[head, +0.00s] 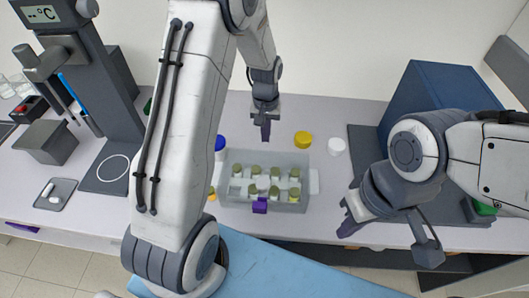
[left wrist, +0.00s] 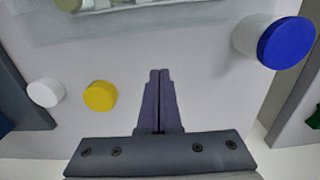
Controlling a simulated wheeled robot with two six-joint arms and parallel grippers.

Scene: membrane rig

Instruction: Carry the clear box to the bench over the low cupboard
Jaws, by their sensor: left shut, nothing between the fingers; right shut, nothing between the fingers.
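The clear box (head: 240,158) stands on the pale bench (head: 345,108), with several olive-capped vials inside. It has a pale tab at each side and a purple piece (head: 259,207) at its front. Part of the box shows along the top of the left wrist view (left wrist: 120,27). My left gripper (head: 265,136) is shut and empty, pointing down behind the box, apart from it. Its closed fingers show in the left wrist view (left wrist: 160,75). My right gripper (head: 343,216) is shut and empty to the right of the box, apart from it. I cannot tell which bench is over a low cupboard.
A yellow cap (head: 303,139) and a white cap (head: 337,145) lie behind the box at right. A blue-capped jar (head: 220,145) stands at its back left. A blue cabinet (head: 425,88) stands at right, a grey stand (head: 100,85) at left. My left arm hides part of the bench.

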